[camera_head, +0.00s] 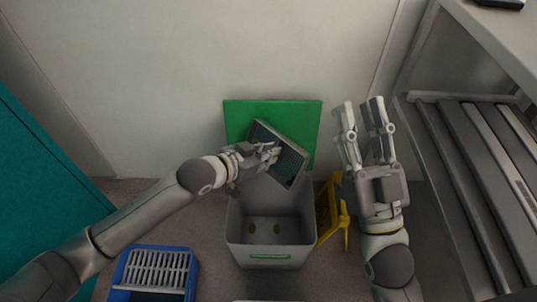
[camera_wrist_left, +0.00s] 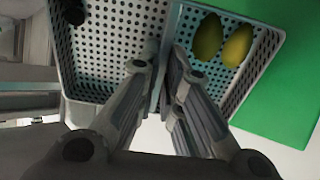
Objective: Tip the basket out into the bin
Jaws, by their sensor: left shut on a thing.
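A grey bin (camera_head: 233,222) stands on the floor with its green lid (camera_head: 305,110) raised behind it. Two yellow-green oval things (camera_head: 251,228) lie on its floor. My left gripper (camera_head: 270,153) is shut on the wall of a grey perforated basket (camera_head: 292,168), held tilted above the back of the bin. In the left wrist view, the fingers straddle the basket's wall (camera_wrist_left: 110,50). Two yellow-green ovals (camera_wrist_left: 222,42) show there against a perforated surface; whether they are those in the bin I cannot tell. My right gripper (camera_head: 363,115) is open and empty, fingers pointing up.
A yellow folded stand (camera_head: 333,210) is beside the bin's right side. A blue crate (camera_head: 125,268) with a light slatted insert sits at lower left. A slatted grey rack (camera_head: 475,150) stands at right; a teal panel (camera_head: 40,190) is at left.

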